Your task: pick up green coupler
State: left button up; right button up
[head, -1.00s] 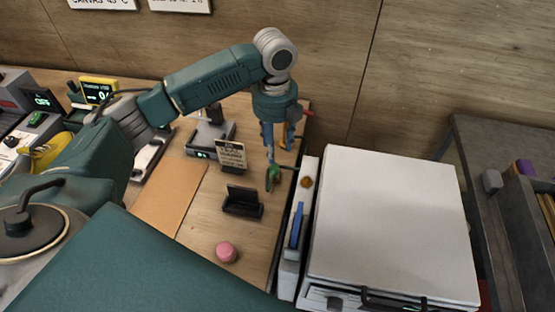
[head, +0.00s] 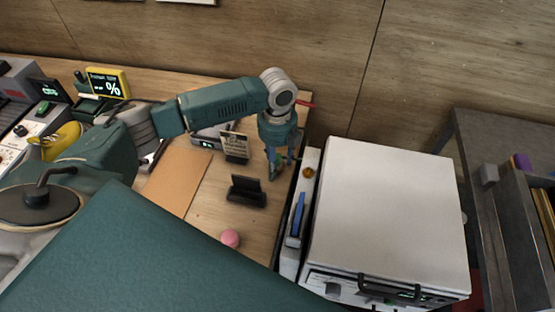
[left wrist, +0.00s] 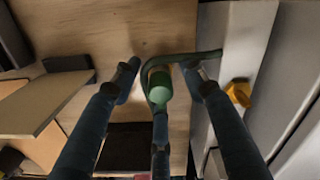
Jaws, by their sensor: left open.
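The green coupler (left wrist: 158,88) has a round knob end and a curved green hose-like part running to the right in the left wrist view. In the head view the coupler (head: 275,174) is at the right edge of the wooden bench, partly hidden by the gripper. My left gripper (left wrist: 160,78) is open, pointing down over the coupler, with its fingers spread on either side of it. Whether any finger touches it cannot be told. In the head view the left gripper (head: 273,160) is right of a black stand. My right gripper is not in view.
The black stand (head: 247,192) and a small sign card (head: 235,145) stand left of the gripper. A pink round piece (head: 230,238) lies nearer. A white-topped machine (head: 390,200) and a narrow strip with a blue tool (head: 297,214) bound the right side.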

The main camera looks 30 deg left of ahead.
pick_arm(q)
grip_shut()
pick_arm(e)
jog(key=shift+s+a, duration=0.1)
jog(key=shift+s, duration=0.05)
pick_arm(q)
jog(key=shift+r, duration=0.15)
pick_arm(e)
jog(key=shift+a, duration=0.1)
